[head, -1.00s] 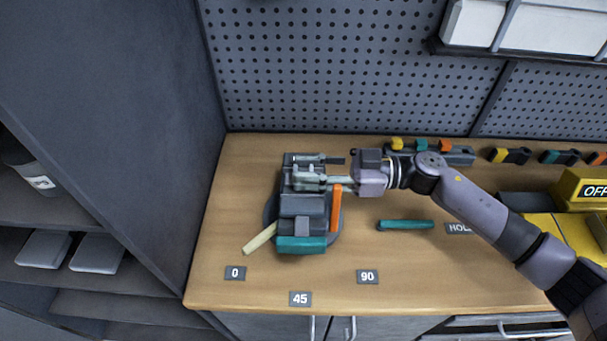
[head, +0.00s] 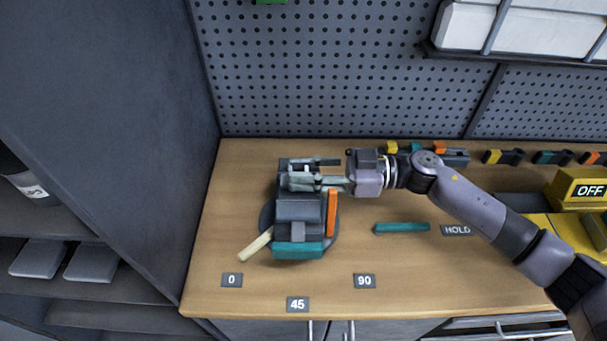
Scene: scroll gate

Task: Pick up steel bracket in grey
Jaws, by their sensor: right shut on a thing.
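A dark grey vise-like fixture (head: 298,210) with a teal front block (head: 297,250) stands on a round base on the workbench. An orange bar (head: 331,212) is at its right side and a cream handle (head: 255,245) sticks out at its front left. My right gripper (head: 303,181) reaches in from the right over the back of the fixture. It is shut on a small grey piece there, seemingly the grey steel bracket, mostly hidden by the fingers. My left gripper is not in view.
Labels 0 (head: 232,280), 45 (head: 297,304) and 90 (head: 364,281) lie in front of the fixture. A teal bar (head: 402,228) lies beside the HOLD label (head: 456,230). A yellow OFF box (head: 582,189) stands right. A pegboard (head: 330,70) rises behind.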

